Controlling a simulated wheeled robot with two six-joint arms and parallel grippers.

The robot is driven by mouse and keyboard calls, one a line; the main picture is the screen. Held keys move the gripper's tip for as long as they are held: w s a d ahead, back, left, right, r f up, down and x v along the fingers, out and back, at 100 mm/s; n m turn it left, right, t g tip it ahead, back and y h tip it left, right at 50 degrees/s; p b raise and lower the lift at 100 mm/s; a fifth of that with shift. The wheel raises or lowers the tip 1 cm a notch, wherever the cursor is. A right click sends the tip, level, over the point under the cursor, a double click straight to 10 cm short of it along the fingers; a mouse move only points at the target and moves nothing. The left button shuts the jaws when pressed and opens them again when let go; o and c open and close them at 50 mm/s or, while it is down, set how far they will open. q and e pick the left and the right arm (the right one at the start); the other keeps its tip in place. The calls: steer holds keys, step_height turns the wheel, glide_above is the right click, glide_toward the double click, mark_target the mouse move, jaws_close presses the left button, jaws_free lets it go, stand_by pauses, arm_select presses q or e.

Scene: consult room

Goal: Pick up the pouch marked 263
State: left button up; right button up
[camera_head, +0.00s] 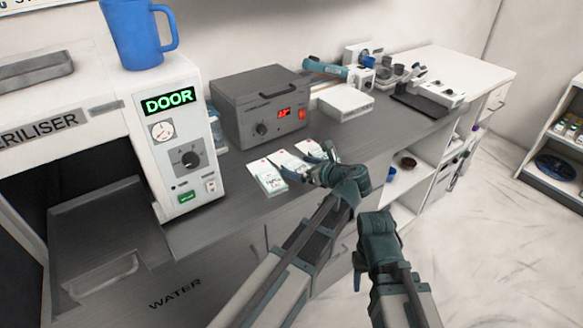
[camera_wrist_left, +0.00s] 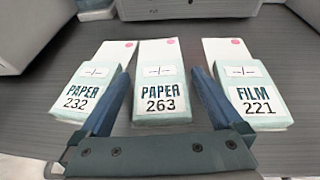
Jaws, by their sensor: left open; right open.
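Three pouches lie side by side on the grey counter. The pouch marked PAPER 263 (camera_wrist_left: 160,97) is the middle one in the left wrist view, pale green and white with a pink dot at its far end. It also shows in the head view (camera_head: 289,162). PAPER 232 (camera_wrist_left: 85,92) lies to its left and FILM 221 (camera_wrist_left: 250,95) to its right. My left gripper (camera_head: 313,169) is open, its fingers (camera_wrist_left: 158,78) appearing on either side of the 263 pouch, with nothing held. Whether they touch the counter is unclear. My right gripper (camera_head: 377,240) is off the counter's front, its fingertips unclear.
A steriliser (camera_head: 188,120) with a DOOR display and a blue mug (camera_head: 133,35) on top stands left. A grey sealing unit (camera_head: 258,108) stands behind the pouches, a white box (camera_head: 345,102) to its right. Bare counter (camera_head: 225,195) lies left of the pouches.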

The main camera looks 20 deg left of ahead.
arm_select(q)
steer(key=shift+d, duration=0.1)
steer(key=shift+c, duration=0.4)
steer(key=c, duration=1.1)
steer(key=shift+r, duration=0.2)
arm_select(e)
steer(key=shift+r, duration=0.2)
